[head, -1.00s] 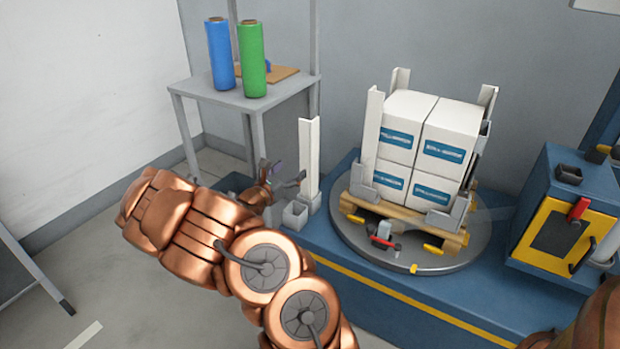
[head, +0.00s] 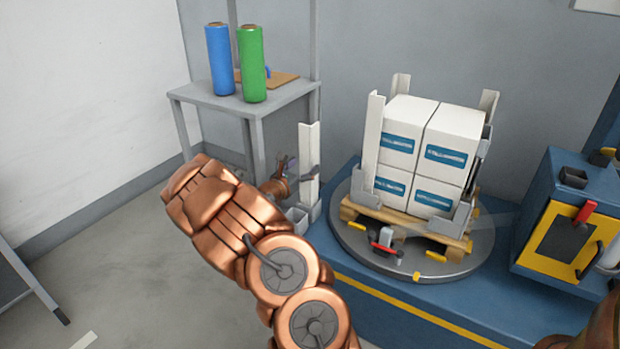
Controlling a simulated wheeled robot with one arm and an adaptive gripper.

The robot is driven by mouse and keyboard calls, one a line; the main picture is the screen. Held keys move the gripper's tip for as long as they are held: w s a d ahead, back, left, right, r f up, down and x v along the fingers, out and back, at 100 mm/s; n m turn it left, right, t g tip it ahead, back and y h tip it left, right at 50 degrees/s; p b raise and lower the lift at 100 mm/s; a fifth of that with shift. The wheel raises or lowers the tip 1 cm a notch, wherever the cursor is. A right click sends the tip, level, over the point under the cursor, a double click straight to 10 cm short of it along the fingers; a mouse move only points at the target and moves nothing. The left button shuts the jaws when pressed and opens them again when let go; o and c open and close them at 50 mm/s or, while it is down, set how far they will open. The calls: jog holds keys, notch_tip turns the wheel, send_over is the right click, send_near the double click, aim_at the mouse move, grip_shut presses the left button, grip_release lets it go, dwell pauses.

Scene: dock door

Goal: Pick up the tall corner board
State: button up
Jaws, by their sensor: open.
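The tall corner board (head: 309,160) is a white angled strip standing upright in a small grey holder (head: 300,216) at the left end of the blue platform. My gripper (head: 300,174) is beside the board at about mid-height, with its fingers spread. Whether the fingers touch the board cannot be told. My copper arm hides the area below and left of the gripper.
A round turntable (head: 350,243) carries a pallet of white boxes (head: 444,152) with other corner boards at its corners. A grey table (head: 190,92) with blue (head: 219,60) and green (head: 252,65) rolls stands behind. A blue-yellow machine (head: 567,240) is at right.

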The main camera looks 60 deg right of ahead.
jog(key=c, duration=1.3)
